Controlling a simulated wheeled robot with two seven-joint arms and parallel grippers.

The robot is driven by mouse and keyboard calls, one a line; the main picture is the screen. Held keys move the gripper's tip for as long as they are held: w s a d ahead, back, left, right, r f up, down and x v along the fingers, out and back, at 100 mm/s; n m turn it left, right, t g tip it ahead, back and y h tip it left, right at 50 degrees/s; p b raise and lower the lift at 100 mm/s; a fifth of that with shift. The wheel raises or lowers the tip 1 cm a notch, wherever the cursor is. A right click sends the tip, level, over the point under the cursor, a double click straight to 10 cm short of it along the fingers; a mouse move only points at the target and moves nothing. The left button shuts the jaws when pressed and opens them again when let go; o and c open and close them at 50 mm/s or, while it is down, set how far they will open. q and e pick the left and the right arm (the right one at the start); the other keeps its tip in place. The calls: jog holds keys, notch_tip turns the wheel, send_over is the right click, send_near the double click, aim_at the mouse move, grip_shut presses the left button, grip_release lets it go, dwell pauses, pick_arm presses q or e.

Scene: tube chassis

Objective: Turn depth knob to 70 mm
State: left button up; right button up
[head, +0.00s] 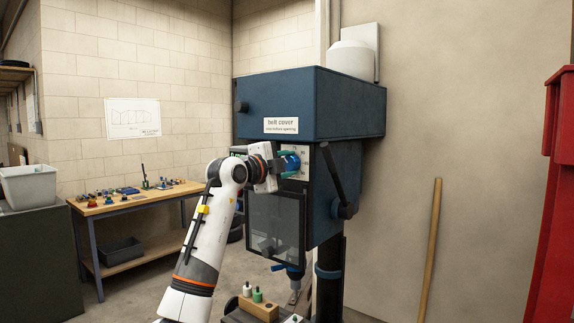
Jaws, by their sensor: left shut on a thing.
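The blue depth knob (293,162) sits on the front of the blue drill press, beside a small pale dial plate (304,158) whose marks are too small to read. My left arm rises from the bottom, and my left gripper (287,164) reaches the knob from the left. Its green-tipped fingers are shut on the knob, one above and one below. The gripper hides part of the knob, and I cannot read its setting. My right gripper is not in view.
The drill press has a belt cover (345,103) on top, a dark lever (334,178) at right and a clear guard (275,225) below. A wooden block (258,308) with small bottles stands under it. A workbench (150,196) stands at left, and a wooden pole (431,250) leans at right.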

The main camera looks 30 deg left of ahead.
pick_arm(q)
jog(key=shift+f, duration=0.1)
jog(key=o, duration=1)
jog(key=shift+s, duration=0.4)
jog(key=s+b, duration=0.1)
jog(key=s, duration=0.2)
jog(key=s+b, duration=0.2)
jog(key=s, duration=0.2)
jog(key=s+a+b, duration=0.1)
jog(key=s, duration=0.3)
jog(key=shift+s, duration=0.1)
